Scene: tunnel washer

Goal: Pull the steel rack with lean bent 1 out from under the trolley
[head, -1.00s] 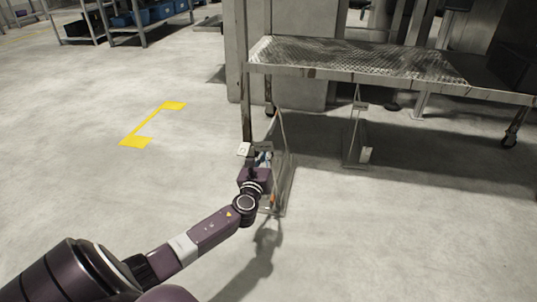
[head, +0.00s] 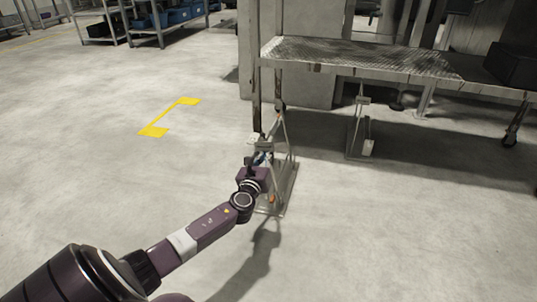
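A steel rack (head: 291,172) with a leaning, triangular frame on a flat base stands at the trolley's near left corner. Most of its base is in front of the trolley's edge. My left gripper (head: 259,159) is at the rack's upper left side, by a pale label. Its fingers are small and partly hidden by the wrist, but the rack moves with it, so it appears shut on the frame. The trolley (head: 350,56) has a textured metal top and stands above and behind the rack. My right gripper is not in view.
A second steel rack (head: 357,130) stands under the trolley, to the right. A trolley leg (head: 256,100) is close behind the held rack. A yellow floor mark (head: 168,117) lies to the left. The floor in front and to the left is clear.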

